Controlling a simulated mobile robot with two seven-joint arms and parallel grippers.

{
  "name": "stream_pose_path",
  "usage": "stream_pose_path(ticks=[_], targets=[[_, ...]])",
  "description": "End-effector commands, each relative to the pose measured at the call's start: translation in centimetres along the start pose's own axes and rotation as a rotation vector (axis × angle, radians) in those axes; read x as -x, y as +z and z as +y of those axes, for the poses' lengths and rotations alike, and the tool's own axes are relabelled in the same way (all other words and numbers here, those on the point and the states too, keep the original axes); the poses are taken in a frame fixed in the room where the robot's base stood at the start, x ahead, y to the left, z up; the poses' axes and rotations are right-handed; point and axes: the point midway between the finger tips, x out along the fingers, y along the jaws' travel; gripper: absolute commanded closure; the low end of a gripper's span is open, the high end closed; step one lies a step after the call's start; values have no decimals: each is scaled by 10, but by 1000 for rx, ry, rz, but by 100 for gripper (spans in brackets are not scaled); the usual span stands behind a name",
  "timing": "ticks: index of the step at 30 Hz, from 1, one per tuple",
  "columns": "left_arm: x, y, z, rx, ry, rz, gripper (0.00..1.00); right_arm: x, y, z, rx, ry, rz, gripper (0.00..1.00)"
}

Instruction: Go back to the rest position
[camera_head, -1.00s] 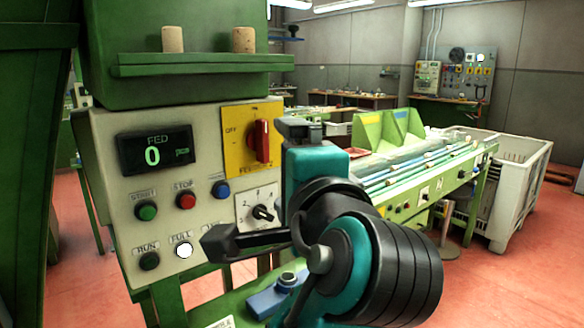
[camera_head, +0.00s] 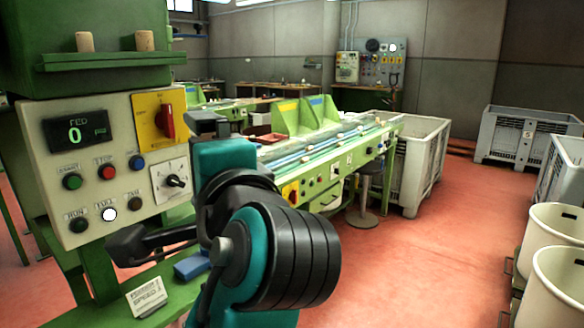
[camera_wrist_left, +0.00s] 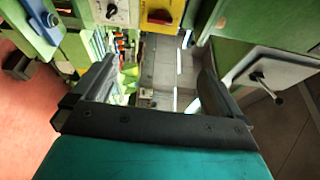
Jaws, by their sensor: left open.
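My left gripper (camera_wrist_left: 150,92) is open in the left wrist view, with its two dark fingers apart and nothing between them. Past the fingers show a yellow switch plate (camera_wrist_left: 163,12), a dial plate and green machine parts. In the head view a teal and black arm of mine covers the lower middle, in front of the control panel (camera_head: 52,190); its fingertips are hard to make out there. The panel's display (camera_head: 77,130) reads FED 0. Two cork stoppers, one left (camera_head: 85,42) and one right (camera_head: 117,40), stand upright on a green ledge (camera_head: 105,62). My right gripper is not in view.
A blue block (camera_head: 192,266) and a small sign (camera_head: 146,297) sit on the green shelf below the panel. A green conveyor bench (camera_head: 335,165) runs behind my arm. Grey crates (camera_head: 515,135) and cream bins (camera_head: 560,280) stand at right. Red floor between is clear.

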Motion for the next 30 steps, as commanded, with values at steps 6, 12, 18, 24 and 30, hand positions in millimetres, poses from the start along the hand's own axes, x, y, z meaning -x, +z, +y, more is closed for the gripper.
stream_pose_path(ticks=[6, 12, 18, 24, 30], targets=[[-38, 38, 18, -152, -83, -143, 0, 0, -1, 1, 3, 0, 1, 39], [-72, 85, 27, -310, -171, -291, 0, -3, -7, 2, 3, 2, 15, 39], [-96, 130, 26, -449, -248, -421, 0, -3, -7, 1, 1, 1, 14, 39], [-114, 161, 31, -557, -290, -485, 0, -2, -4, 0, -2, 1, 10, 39], [-140, 137, 110, -529, -171, -221, 0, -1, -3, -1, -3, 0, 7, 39]])
